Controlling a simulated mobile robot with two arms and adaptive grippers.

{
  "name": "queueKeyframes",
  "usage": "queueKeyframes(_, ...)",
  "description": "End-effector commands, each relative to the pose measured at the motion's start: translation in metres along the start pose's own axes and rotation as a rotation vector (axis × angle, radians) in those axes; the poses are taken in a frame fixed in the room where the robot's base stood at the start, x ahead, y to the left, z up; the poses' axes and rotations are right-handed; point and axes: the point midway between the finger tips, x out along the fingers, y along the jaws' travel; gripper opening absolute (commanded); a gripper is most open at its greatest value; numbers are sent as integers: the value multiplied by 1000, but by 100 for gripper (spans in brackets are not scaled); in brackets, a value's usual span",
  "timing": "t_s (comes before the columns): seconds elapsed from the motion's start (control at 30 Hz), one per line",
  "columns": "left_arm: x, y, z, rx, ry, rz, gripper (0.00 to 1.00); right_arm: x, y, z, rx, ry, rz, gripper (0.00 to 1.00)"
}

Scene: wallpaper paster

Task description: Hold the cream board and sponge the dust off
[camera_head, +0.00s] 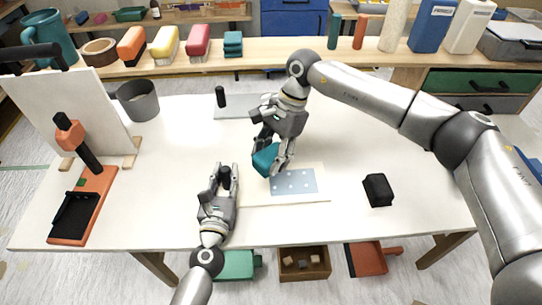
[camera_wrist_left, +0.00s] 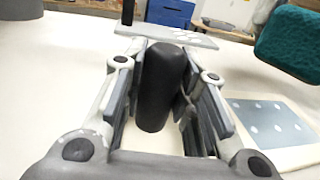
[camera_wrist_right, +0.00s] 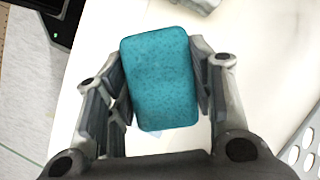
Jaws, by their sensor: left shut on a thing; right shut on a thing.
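The cream board (camera_head: 323,187) lies flat near the front middle of the table, with a light-blue patch (camera_head: 293,181) bearing white dots on it. The patch also shows in the left wrist view (camera_wrist_left: 268,121). My left gripper (camera_head: 225,175) is shut on an upright black handle (camera_wrist_left: 161,88) at the board's left side. My right gripper (camera_wrist_right: 160,95) is shut on a teal sponge (camera_wrist_right: 160,75). The sponge is by the board's upper left in the head view (camera_head: 264,159); I cannot tell whether it touches. No dust can be clearly made out.
A grey plate (camera_head: 235,113) with a black handle lies behind the board. A black block (camera_head: 378,190) sits to the right. The table's right part is mostly clear.

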Motion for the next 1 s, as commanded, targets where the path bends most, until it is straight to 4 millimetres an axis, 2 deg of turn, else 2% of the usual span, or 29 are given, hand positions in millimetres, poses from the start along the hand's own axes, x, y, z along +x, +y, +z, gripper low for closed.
queueKeyframes(0.03, -1, 1, -5, 2, 8, 1, 0, 0, 0, 0, 0, 0, 0, 36)
queueKeyframes(0.13, -1, 1, -5, 2, 8, 1, 0, 0, 0, 0, 0, 0, 0, 25)
queueKeyframes(0.33, -1, 1, -4, 2, 8, 1, 0, 0, 0, 0, 0, 0, -1, 24)
queueKeyframes(0.37, -1, 1, -4, 2, 8, 1, 28, 0, 0, 0, 0, 0, -1, 24)
queueKeyframes(0.5, -1, 1, -3, 1, 6, 1, 46, 0, 0, 0, 0, 0, -1, 24)
queueKeyframes(0.57, -1, 1, -3, 1, 4, 1, 52, 0, 0, 0, 0, 0, -1, 24)
queueKeyframes(0.87, -1, 0, -1, 1, 2, 0, 52, 0, 0, 0, 0, 0, -1, 24)
queueKeyframes(1.0, -11, 0, -1, 3, 2, -1, 52, 0, 0, 0, 0, 0, -1, 24)
